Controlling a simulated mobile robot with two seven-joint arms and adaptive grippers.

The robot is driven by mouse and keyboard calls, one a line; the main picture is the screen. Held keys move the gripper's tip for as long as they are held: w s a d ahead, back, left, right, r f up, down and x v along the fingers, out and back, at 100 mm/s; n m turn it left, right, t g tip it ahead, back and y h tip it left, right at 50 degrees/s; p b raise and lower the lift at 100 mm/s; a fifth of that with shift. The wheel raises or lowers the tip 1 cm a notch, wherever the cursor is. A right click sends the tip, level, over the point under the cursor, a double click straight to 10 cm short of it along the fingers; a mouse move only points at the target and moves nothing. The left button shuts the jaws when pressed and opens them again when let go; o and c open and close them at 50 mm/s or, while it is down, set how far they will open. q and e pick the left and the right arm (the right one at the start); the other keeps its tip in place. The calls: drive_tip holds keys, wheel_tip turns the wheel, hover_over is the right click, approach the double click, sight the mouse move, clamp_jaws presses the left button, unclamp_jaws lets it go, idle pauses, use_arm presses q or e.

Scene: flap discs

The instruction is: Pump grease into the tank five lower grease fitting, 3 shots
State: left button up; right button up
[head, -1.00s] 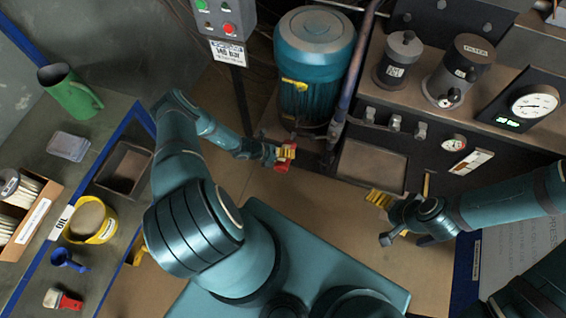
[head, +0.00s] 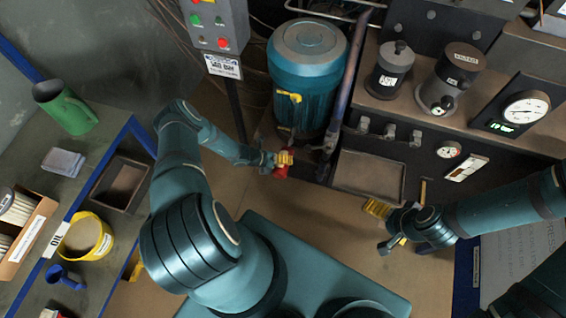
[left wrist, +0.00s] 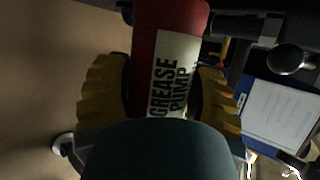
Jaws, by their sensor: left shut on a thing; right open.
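My left gripper (head: 284,159) is shut on the red grease pump (head: 281,171), low beside the motor and the front of the machine. In the left wrist view the grease pump (left wrist: 170,20) sits between the yellow finger pads, with its white "GREASE PUMP" label facing the camera. The tip of the pump is hidden. My right gripper (head: 378,208) has yellow fingers and is open and empty, in front of the machine at the right. I cannot make out the tank five lower grease fitting in these views.
A teal motor (head: 305,75) stands behind my left gripper, with a pipe (head: 350,80) beside it. A control box (head: 215,25) on a post stands to the left. A shallow tray (head: 368,172) sits between my grippers. A side bench holds a green jug (head: 66,107) and yellow tub (head: 86,237).

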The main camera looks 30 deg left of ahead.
use_arm(q)
drive_tip(key=shift+w+a+r, duration=0.1)
drive_tip(key=shift+w+a, duration=0.1)
drive_tip(key=shift+w, duration=0.55)
drive_tip(key=shift+w+a, duration=0.15)
drive_tip(key=shift+w, duration=0.55)
idle(0.8)
drive_tip(key=shift+s+d+p, duration=0.15)
drive_tip(key=shift+s+p, duration=0.2)
drive_tip(key=shift+s, duration=0.55)
idle(3.8)
drive_tip(key=shift+s+d+p, duration=0.25)
drive_tip(key=shift+s+p, duration=0.3)
drive_tip(key=shift+s, duration=0.45)
drive_tip(key=shift+s+d+p, duration=0.25)
drive_tip(key=shift+s+p, duration=0.3)
drive_tip(key=shift+s, duration=0.45)
drive_tip(key=shift+s+d+p, duration=0.2)
drive_tip(key=shift+s+p, duration=0.1)
drive_tip(key=shift+s, duration=0.5)
drive_tip(key=shift+s+d+p, duration=0.2)
drive_tip(key=shift+s+p, duration=0.15)
drive_tip(key=shift+s, duration=0.45)
drive_tip(key=shift+s+d+p, duration=0.2)
drive_tip(key=shift+s+p, duration=0.1)
drive_tip(key=shift+s, duration=0.5)
